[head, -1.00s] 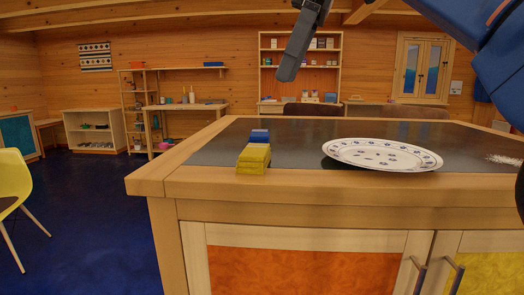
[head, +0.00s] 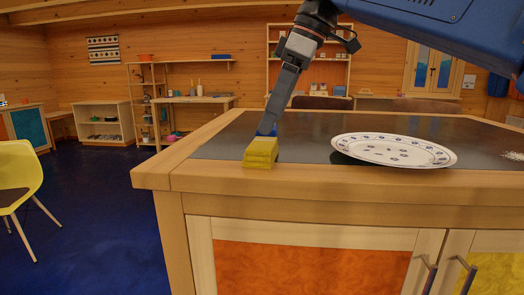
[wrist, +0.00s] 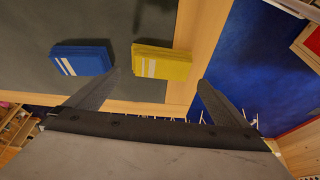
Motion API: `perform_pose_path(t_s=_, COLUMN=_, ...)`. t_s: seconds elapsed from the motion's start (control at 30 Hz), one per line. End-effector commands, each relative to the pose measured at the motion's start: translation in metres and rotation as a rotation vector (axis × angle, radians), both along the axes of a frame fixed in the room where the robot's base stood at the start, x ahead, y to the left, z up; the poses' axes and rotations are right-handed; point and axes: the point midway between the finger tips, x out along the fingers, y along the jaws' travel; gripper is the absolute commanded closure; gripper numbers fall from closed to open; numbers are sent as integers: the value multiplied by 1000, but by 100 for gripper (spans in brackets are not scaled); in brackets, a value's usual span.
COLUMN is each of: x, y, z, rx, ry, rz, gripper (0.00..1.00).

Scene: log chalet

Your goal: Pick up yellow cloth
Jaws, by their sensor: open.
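The yellow cloth (head: 260,152) is a folded stack on the front left corner of the counter. In the wrist view the yellow cloth (wrist: 162,63) lies ahead of my fingers, partly over the wooden edge, with a pale stripe on it. A blue cloth (wrist: 83,60) lies beside it to the left; in the head view it shows only in part (head: 267,130), behind my gripper. My gripper (head: 270,126) points down at the cloths. In the wrist view my gripper (wrist: 158,86) is open and empty, with the yellow cloth between the lines of its fingers.
A white patterned plate (head: 393,151) lies on the dark counter top (head: 310,150) to the right. The wooden counter edge (head: 340,181) runs along the front. A yellow chair (head: 18,175) stands on the blue floor at left.

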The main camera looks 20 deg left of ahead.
Motion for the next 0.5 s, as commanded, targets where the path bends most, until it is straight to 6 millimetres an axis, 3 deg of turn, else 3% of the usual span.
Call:
perform_pose_path(t_s=0.23, x=-1, y=5, z=-14, rx=-1, ry=1, rz=0, gripper=0)
perform_pose_path(t_s=0.5, x=-2, y=18, z=-46, rx=0, ry=1, rz=1, gripper=0)
